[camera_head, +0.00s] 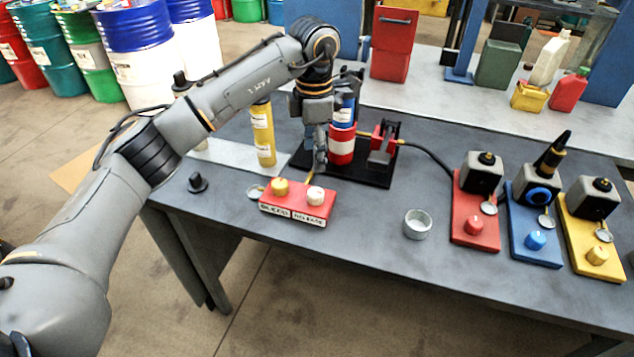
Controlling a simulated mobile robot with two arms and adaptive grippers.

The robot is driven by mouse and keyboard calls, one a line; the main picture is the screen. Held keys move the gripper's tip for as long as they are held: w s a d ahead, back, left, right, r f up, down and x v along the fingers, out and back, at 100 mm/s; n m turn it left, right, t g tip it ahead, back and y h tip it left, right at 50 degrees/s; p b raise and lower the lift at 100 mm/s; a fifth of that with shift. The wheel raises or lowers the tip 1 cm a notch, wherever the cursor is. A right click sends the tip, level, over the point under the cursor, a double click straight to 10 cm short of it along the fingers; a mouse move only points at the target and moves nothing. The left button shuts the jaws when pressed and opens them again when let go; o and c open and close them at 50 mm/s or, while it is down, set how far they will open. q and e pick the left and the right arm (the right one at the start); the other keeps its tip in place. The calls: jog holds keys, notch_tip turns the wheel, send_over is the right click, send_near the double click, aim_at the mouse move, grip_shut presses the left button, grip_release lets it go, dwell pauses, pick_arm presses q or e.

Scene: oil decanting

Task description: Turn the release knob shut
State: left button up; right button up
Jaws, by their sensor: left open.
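A low red control box (285,208) lies on the grey workbench, with a yellow knob (280,187) at its left and a white knob (315,195) at its right. My left gripper (319,160) points down from above, just behind the box, at the edge of the black base plate (372,176). It is open, appears apart from both knobs and seems empty. It partly hides the red and blue cylinder (341,145) on the plate. My right gripper is not in view.
A yellow cylinder (263,133) stands left of my gripper. A metal cup (417,224) stands to the right. Red (475,209), blue (533,225) and yellow (594,236) stations line the right side. A small black knob-like part (197,183) lies at the left edge.

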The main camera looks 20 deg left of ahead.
aim_at(315, 191)
pick_arm(q)
notch_tip(315, 191, down, 4)
jog(key=shift+s+r+p, duration=0.1)
jog(key=shift+s+p, duration=0.05)
jog(key=shift+p, duration=0.25)
jog(key=shift+w+f, duration=0.2)
jog(key=shift+f, duration=0.9)
notch_tip(315, 191, down, 4)
jog(key=shift+f+p, duration=0.1)
jog(key=shift+p, duration=0.5)
jog(key=shift+f, duration=0.6)
jog(key=shift+w+f, duration=0.1)
jog(key=shift+f, duration=0.1)
jog(key=shift+c, duration=0.5)
jog(key=c, duration=1.1)
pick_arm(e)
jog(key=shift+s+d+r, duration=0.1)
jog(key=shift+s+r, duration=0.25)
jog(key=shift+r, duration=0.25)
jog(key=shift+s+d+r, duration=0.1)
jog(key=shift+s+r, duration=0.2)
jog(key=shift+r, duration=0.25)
